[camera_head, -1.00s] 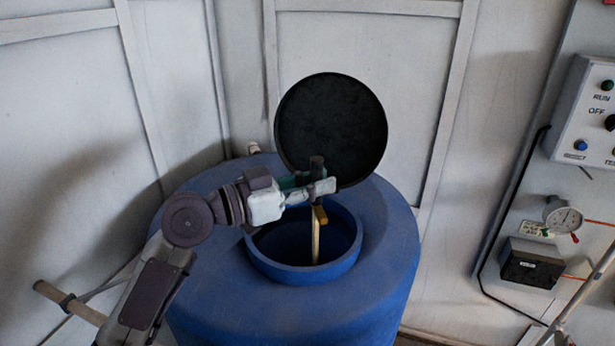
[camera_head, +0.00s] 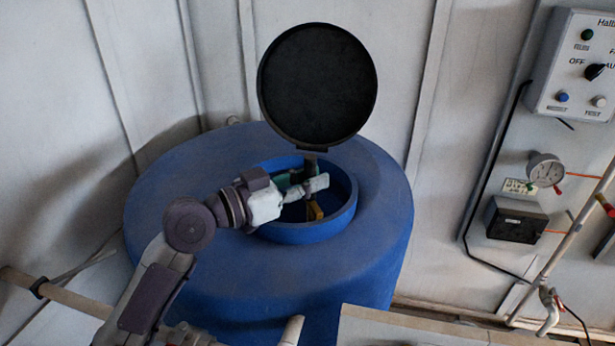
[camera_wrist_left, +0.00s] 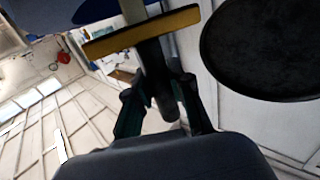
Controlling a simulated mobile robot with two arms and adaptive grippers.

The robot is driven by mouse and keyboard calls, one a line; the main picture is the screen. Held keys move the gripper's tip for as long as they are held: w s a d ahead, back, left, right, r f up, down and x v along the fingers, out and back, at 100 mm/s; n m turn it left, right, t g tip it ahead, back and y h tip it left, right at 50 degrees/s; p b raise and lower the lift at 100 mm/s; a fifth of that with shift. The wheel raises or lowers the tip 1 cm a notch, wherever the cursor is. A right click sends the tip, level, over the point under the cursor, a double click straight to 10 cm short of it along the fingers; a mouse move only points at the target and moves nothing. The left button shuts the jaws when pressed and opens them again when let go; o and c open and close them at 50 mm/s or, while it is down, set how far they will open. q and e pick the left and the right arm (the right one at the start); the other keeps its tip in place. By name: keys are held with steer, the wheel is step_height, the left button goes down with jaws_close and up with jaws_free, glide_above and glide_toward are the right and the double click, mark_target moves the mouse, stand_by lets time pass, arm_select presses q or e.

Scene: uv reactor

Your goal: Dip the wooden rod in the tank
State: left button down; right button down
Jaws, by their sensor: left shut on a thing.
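The blue tank (camera_head: 240,275) stands with its round mouth uncovered. Its black round lid (camera_head: 317,85) is tipped up behind the mouth. My left gripper (camera_head: 311,184) is over the mouth, at about rim height. The rod's lower part is hidden in the dark of the tank. In the left wrist view, a yellow-brown piece of the rod (camera_wrist_left: 110,42) crosses in front of the gripper, and the lid (camera_wrist_left: 270,45) is at the right. My right gripper is not in view.
Pale panelled walls (camera_head: 420,70) stand close behind the tank. At the right are a control box (camera_head: 575,75), a gauge (camera_head: 546,169), a black box (camera_head: 515,220) and pipes (camera_head: 560,240). A pale flat surface (camera_head: 400,330) lies at the bottom edge.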

arm_select(q)
steer(key=shift+f+b, duration=0.5)
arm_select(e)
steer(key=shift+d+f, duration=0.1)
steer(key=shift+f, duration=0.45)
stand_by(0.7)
arm_select(q)
steer(key=shift+r, duration=0.15)
